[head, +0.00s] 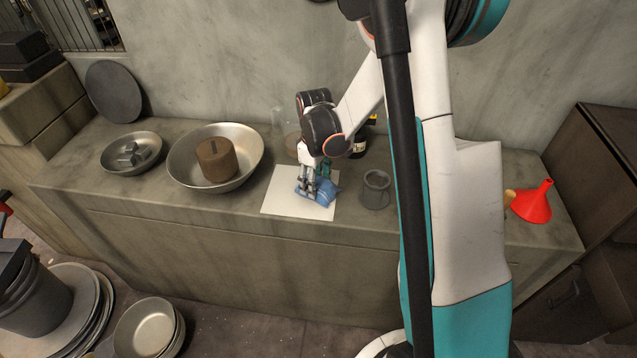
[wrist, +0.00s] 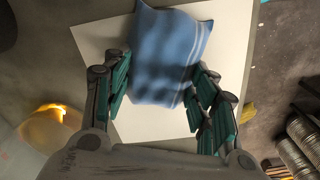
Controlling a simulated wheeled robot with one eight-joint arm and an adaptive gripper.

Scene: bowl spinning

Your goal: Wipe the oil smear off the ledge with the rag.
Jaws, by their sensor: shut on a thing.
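The blue rag (head: 326,193) with pale stripes is over a white sheet (head: 280,203) on the grey concrete ledge (head: 200,208). In the wrist view the rag (wrist: 165,60) lies between the two fingers of my gripper (wrist: 162,78), with the white sheet (wrist: 105,40) behind it. In the head view my gripper (head: 316,184) points down and is shut on the rag. I cannot tell whether the rag touches the sheet. I see no clear oil smear; the rag and gripper hide part of the sheet.
A wide metal bowl (head: 248,150) with a brown block (head: 217,162) stands left of the sheet. A smaller bowl (head: 109,158) is farther left. A grey mug (head: 375,190) stands close right, a dark bottle (head: 358,146) behind. A red funnel (head: 533,203) is at the right end.

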